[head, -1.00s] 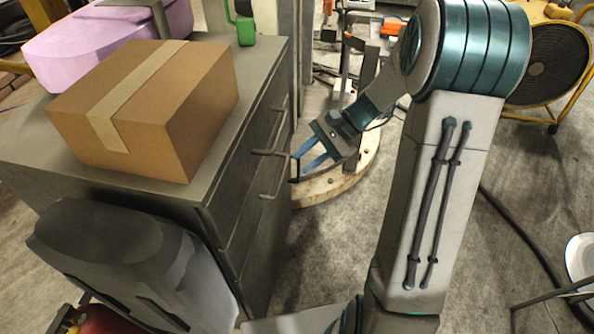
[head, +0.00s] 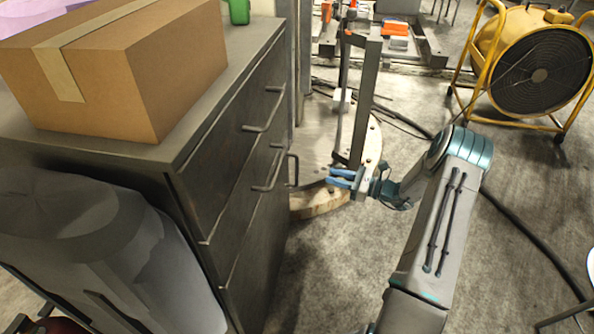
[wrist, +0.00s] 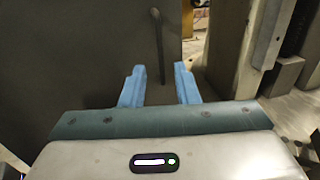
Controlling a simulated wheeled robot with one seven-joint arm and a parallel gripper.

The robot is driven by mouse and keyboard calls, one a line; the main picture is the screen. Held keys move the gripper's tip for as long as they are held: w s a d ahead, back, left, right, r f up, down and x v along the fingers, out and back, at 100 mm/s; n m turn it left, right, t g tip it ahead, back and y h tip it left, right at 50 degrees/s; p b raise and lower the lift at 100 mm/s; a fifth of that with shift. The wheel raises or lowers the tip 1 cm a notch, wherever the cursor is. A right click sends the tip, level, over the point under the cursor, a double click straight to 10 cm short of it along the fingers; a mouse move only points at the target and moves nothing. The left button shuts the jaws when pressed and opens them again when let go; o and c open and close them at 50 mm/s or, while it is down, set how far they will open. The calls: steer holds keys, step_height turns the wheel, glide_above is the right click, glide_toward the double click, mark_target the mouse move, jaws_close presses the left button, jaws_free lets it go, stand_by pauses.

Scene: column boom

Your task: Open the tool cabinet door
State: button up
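The tool cabinet (head: 240,110) is dark grey and stands at the left in the head view. Its drawer fronts carry bar handles, and a thin upright door handle (head: 293,170) sticks out farther along the same side. In the wrist view the door (wrist: 90,45) is a flat dark panel that looks shut, with the upright handle (wrist: 159,40) on it. My gripper (head: 331,179) is to the right of this handle, apart from it. In the wrist view my gripper (wrist: 160,70) is open and empty, its blue fingers pointing at the panel, the handle's lower end appearing between them.
A cardboard box (head: 130,70) lies on the cabinet top. A round wooden base (head: 315,200) with a metal post (head: 364,100) stands close behind my gripper. A yellow-framed fan (head: 540,75) is at the back right. A dark hose (head: 520,220) crosses the right floor.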

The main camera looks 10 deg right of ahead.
steer(key=b+x, duration=0.3)
steer(key=x, duration=1)
steer(key=shift+w+a, duration=0.15)
steer(key=shift+a, duration=0.15)
steer(key=shift+c, duration=0.3)
jaws_close()
